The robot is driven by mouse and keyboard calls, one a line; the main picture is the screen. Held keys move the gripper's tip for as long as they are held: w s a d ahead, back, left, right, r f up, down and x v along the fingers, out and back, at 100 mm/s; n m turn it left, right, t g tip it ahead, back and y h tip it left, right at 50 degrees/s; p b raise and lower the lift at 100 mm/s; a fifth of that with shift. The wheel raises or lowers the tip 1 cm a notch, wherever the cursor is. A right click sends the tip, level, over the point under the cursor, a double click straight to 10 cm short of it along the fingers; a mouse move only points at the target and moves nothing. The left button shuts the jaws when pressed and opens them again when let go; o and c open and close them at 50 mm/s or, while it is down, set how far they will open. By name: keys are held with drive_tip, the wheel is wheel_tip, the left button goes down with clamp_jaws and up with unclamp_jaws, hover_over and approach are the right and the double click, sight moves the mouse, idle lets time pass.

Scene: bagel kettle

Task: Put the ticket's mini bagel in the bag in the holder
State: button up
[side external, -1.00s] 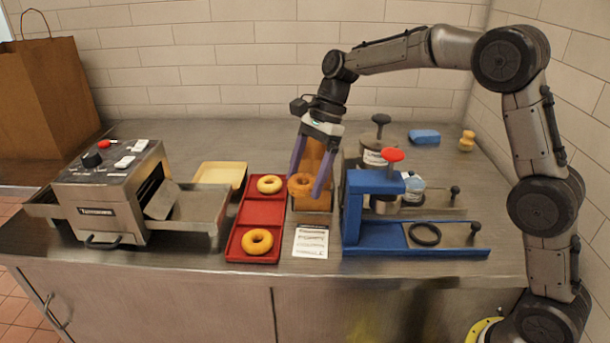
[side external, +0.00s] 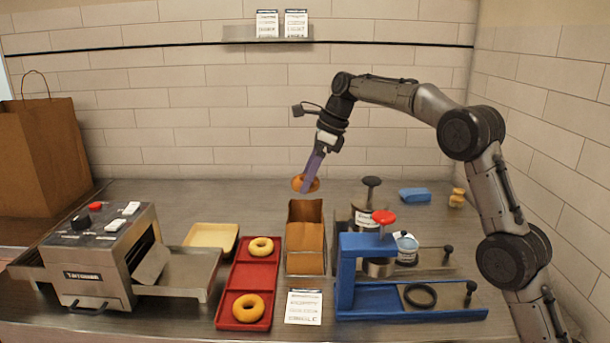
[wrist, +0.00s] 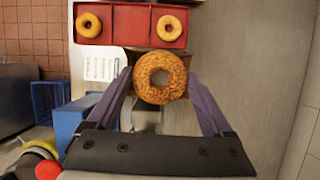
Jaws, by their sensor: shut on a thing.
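My gripper (side external: 312,172) is shut on a brown, speckled mini bagel (wrist: 160,77). In the side view the bagel (side external: 305,184) hangs in the air above and behind the open brown paper bag (side external: 305,238). The bag stands upright in a wire holder (side external: 305,277). In the wrist view the bagel is between the two purple fingers and covers part of the bag. A white ticket (side external: 303,307) with print too small to read lies in front of the holder.
A red tray (side external: 232,282) with two yellow bagels is left of the bag. A blue press (side external: 362,262) with a red knob stands close on the right. A toaster (side external: 100,265) is at far left. Two cards (side external: 281,24) sit on a wall shelf.

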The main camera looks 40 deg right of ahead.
drive_tip(key=shift+f, duration=2.7)
drive_tip(key=o, duration=1.1)
wheel_tip(320, 180, up, 7)
